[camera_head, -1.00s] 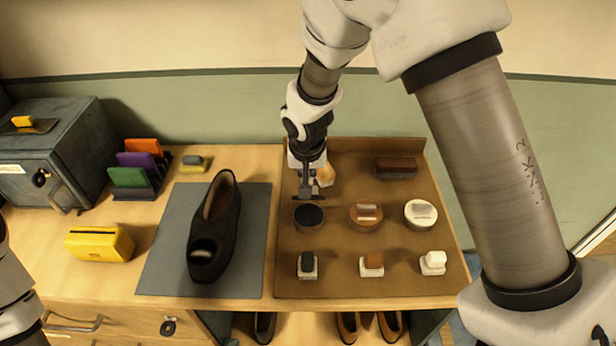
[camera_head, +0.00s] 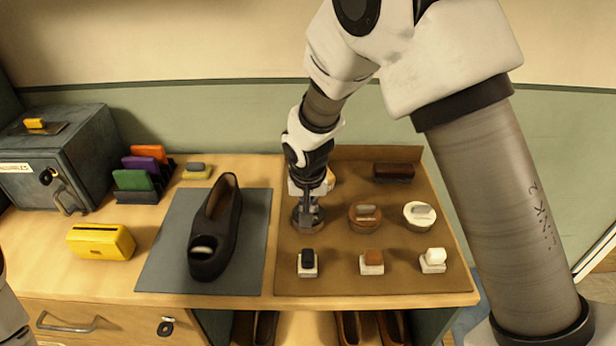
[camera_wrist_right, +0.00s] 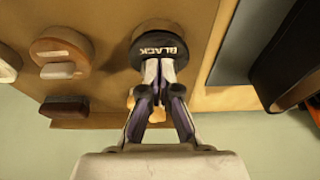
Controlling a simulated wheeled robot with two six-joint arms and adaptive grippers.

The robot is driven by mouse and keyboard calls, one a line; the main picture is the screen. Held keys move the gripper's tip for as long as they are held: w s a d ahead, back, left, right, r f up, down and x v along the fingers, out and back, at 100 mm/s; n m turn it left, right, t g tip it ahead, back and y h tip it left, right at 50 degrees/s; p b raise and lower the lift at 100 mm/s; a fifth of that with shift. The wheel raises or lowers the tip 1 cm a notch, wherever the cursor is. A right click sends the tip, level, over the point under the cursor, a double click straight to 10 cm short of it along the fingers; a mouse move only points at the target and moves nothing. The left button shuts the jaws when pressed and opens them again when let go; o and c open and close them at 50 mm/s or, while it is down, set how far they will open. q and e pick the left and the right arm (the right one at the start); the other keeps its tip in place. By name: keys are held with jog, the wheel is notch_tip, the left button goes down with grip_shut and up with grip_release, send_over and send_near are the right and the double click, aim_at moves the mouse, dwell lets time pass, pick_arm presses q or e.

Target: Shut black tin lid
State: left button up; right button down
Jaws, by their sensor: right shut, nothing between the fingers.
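The black tin (camera_head: 300,226) stands in the left column on the brown board, largely hidden by my right gripper in the head view. In the right wrist view, its dark round lid (camera_wrist_right: 153,38) shows the word BLACK upside down. My right gripper (camera_wrist_right: 157,68) is shut and empty, its fingertips at the lettered edge of the lid; I cannot tell whether they touch. In the head view my right gripper (camera_head: 308,212) comes down onto the tin from behind. How far the lid is tilted cannot be made out. My left gripper is out of view.
A brown tin (camera_head: 358,220) and a white tin (camera_head: 416,222) stand to the right. Several small daubers line the board's front, and a dark brush (camera_head: 394,172) lies behind. A black shoe (camera_head: 222,225) lies on the grey mat (camera_head: 165,270) to the left.

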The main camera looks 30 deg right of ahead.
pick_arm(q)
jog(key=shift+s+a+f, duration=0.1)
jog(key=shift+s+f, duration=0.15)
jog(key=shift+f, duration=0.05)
pick_arm(e)
jog(key=shift+s+a+f, duration=0.1)
jog(key=shift+s+f, duration=0.15)
jog(key=shift+f, duration=0.05)
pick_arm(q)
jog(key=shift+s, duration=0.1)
pick_arm(e)
jog(key=shift+s+f, duration=0.1)
jog(key=shift+s, duration=0.05)
